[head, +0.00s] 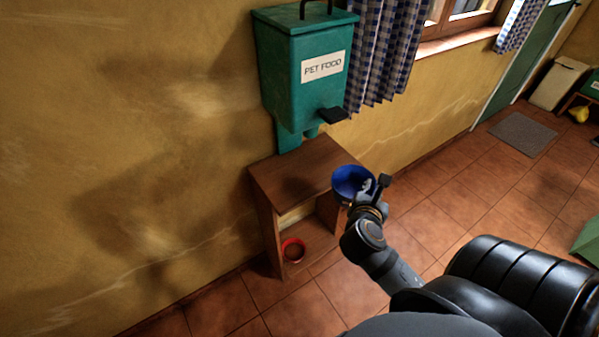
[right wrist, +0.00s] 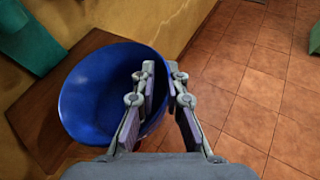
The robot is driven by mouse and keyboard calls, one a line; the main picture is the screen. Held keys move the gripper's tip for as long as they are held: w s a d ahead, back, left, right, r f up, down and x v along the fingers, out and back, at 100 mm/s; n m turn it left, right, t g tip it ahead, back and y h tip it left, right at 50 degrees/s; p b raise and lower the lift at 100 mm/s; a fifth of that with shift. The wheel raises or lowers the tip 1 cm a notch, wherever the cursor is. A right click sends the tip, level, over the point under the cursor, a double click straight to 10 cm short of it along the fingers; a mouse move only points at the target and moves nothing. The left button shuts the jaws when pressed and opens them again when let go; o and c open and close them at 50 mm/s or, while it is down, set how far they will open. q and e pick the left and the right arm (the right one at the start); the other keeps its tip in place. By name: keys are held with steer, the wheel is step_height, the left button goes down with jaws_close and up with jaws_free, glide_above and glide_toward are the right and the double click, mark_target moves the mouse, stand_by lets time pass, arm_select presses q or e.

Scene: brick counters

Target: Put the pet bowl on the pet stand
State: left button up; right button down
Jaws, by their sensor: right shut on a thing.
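A blue pet bowl (head: 347,178) is gripped by its rim in my right gripper (head: 376,186). In the right wrist view the bowl (right wrist: 90,95) opens toward the camera, and the fingers of my right gripper (right wrist: 160,90) close on its right wall. The brown wooden pet stand (head: 285,175) is against the wall. The bowl is at the right end of the stand's top; whether it touches the top is unclear. The stand's top also shows beneath the bowl in the right wrist view (right wrist: 40,112). My left gripper is not in view.
A red bowl (head: 293,250) sits low within the stand. The stand's visible top is bare. Tiled floor (head: 450,205) lies open to the right.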

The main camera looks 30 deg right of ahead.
steer(key=shift+s+a+r, duration=0.25)
steer(key=shift+s, duration=0.15)
steer(key=w, duration=0.2)
steer(key=shift+w, duration=0.35)
steer(key=w+a+f, duration=0.1)
steer(key=w+a, duration=0.1)
steer(key=w, duration=1.5)
steer(key=f, duration=0.3)
steer(key=f+b, duration=0.1)
steer(key=f, duration=0.1)
steer(key=shift+s+d+f, duration=0.1)
steer(key=shift+d+f, duration=0.15)
steer(key=shift+w+f, duration=0.2)
steer(key=shift+f, duration=0.15)
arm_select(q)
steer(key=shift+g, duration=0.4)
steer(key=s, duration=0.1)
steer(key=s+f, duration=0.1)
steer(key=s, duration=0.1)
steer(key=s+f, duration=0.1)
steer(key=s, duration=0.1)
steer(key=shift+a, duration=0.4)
